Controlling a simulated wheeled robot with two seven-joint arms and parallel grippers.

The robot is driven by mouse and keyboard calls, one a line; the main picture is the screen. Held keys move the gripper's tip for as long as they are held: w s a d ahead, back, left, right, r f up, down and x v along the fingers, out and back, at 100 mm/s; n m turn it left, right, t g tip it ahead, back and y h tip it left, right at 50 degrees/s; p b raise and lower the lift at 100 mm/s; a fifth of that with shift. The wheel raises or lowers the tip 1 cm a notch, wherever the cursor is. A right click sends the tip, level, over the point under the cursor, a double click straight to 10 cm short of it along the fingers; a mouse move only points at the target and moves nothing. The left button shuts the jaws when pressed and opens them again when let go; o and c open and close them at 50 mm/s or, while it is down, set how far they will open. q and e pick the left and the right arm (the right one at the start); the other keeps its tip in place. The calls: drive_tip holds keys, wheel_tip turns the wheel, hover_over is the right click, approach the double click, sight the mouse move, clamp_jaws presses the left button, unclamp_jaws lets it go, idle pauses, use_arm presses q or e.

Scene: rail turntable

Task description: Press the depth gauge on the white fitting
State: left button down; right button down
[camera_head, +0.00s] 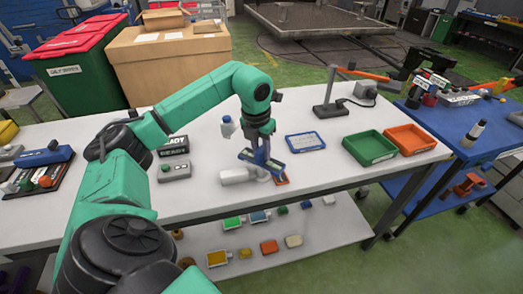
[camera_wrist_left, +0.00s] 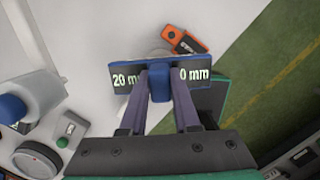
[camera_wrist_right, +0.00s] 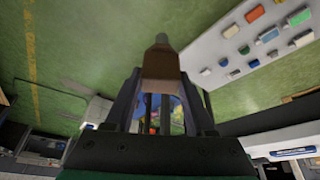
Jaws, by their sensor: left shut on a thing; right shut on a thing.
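The blue depth gauge (camera_wrist_left: 120,72), marked "20 mm" and "0 mm", is held in my left gripper (camera_wrist_left: 160,82). In the head view, the gauge (camera_head: 262,163) is tilted in the left gripper (camera_head: 259,146), low over the workbench. My right gripper (camera_wrist_right: 161,95) is shut on a brown block (camera_wrist_right: 162,68) with a grey tip, over the green floor.
An orange tag (camera_head: 281,181) lies beside the gauge. A white bottle with a blue cap (camera_head: 228,126) stands behind the gripper, and a grey button box (camera_head: 170,172) stands left. A blue tray (camera_head: 305,142), a green bin (camera_head: 369,148) and an orange bin (camera_head: 409,139) are right.

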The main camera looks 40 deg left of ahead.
drive_tip(key=shift+r, duration=0.1)
